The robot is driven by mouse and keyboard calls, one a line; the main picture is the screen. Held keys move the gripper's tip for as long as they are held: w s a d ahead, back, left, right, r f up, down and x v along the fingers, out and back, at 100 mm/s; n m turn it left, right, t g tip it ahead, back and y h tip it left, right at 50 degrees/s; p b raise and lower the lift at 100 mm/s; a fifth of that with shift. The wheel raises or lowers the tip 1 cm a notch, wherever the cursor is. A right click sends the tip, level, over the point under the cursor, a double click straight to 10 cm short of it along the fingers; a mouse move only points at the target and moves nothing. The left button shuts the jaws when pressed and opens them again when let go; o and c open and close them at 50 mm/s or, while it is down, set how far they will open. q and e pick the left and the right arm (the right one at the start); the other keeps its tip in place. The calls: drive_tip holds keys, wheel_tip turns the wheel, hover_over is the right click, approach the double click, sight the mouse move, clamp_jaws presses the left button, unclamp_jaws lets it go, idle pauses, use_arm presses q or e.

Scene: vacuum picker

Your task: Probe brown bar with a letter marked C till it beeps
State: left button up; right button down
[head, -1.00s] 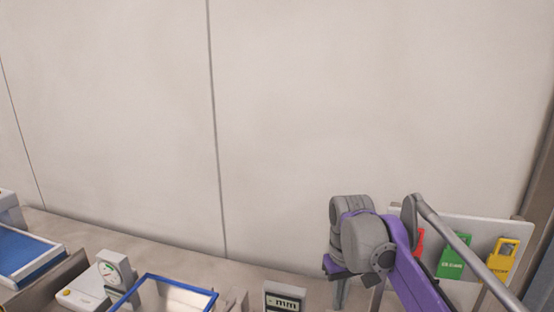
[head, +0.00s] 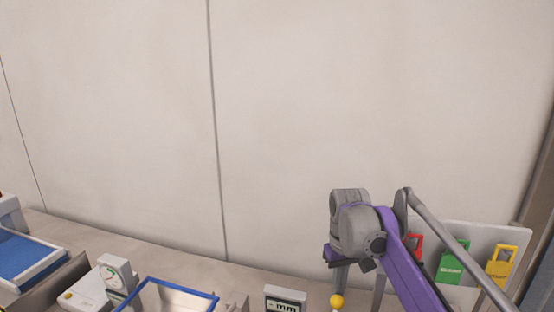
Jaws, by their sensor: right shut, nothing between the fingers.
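My right gripper (head: 340,274) hangs from its grey and purple arm at the lower right of the head view, pointing down. It is shut and empty. A small yellow ball (head: 337,301) shows just below it at the bottom edge; what it belongs to is cut off, and I cannot tell whether the gripper touches it. A meter with a display reading "- mm" (head: 285,306) stands to the left of the gripper, cut off by the bottom edge. No brown bar and no letter C can be seen. My left gripper is not in view.
A blue-rimmed tray (head: 180,288) and a round dial gauge (head: 116,274) are at the lower left, with a blue belt (head: 28,258) farther left. A board (head: 480,235) with red, green and yellow padlock-shaped tags stands behind my right arm. The plain wall fills the background.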

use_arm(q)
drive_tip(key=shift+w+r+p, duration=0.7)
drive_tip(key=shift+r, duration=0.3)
use_arm(e)
wheel_tip(320, 180, up, 8)
drive_tip(key=w, duration=0.2)
drive_tip(key=shift+d, duration=0.3)
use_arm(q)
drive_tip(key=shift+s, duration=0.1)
use_arm(e)
drive_tip(key=shift+s, duration=0.1)
